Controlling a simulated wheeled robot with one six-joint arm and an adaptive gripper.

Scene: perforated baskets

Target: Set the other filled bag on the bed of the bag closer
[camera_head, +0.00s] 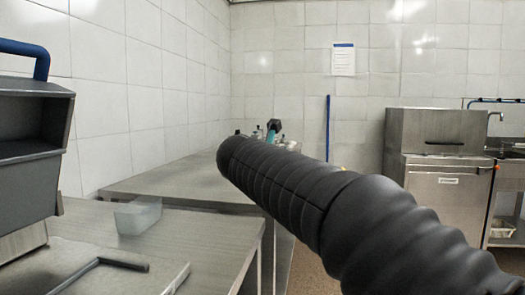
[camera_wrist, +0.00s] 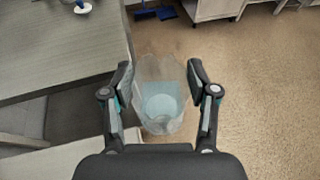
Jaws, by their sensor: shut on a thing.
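In the wrist view my gripper (camera_wrist: 160,74) is shut on a clear bag (camera_wrist: 160,106) with pale blue contents in its lower part. The fingers press its two sides, and it hangs beside the grey table edge, over the brown floor. In the head view my black arm hides the bag and most of the gripper. A grey machine with a blue handle (camera_head: 32,125), which looks like the bag closer, stands at the left. A flat grey slab (camera_head: 125,272) with a black bar lies in front of it; I cannot tell if this is its bed.
A translucent box-like thing (camera_head: 138,216) stands on the near steel table (camera_head: 215,245), behind the slab. A second steel table (camera_head: 170,185) lies beyond, with small items partly hidden by my arm. A steel cabinet unit (camera_head: 440,175) and sink are at the right.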

